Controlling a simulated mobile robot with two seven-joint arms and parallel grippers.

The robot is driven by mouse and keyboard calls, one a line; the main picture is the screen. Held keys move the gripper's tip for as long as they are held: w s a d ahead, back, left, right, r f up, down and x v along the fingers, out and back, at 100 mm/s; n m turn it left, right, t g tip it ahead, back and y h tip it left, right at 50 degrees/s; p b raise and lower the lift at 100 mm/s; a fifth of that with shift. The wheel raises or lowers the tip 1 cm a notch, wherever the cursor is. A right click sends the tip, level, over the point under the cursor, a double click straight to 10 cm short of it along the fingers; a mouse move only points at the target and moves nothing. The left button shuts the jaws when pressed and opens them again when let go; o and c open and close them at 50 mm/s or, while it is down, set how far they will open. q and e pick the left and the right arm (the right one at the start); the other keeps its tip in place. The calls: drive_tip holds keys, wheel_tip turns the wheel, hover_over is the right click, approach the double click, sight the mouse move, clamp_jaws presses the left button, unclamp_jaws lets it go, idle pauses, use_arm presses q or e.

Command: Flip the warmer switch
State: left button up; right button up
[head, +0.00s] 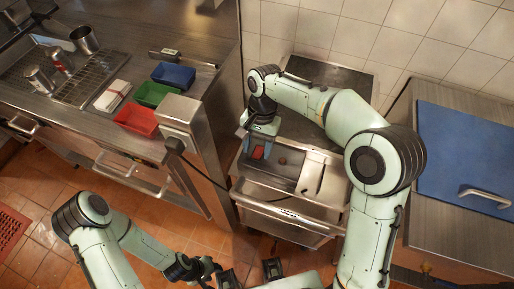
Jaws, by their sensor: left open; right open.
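My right gripper (257,149) points down over the front of the steel unit (290,209) in the middle. It is open, and a small red piece (258,153) shows between its fingers; I cannot tell if they touch it. A small dark red round item (282,161) lies to the right of it on the dark panel. I cannot make out for certain which part is the warmer switch. My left gripper (250,274) is low at the bottom edge, open and empty, apart from the unit.
A blue board (465,150) lies on the right counter.

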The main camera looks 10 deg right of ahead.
sight(261, 147)
use_arm(q)
drive_tip(key=w+r+p, duration=0.1)
drive_tip(key=r, duration=0.1)
drive_tip(key=w+r+p, duration=0.1)
drive_tip(key=shift+w+r+p, duration=0.2)
drive_tip(key=shift+r+p, duration=0.15)
use_arm(e)
drive_tip(key=v, duration=1.2)
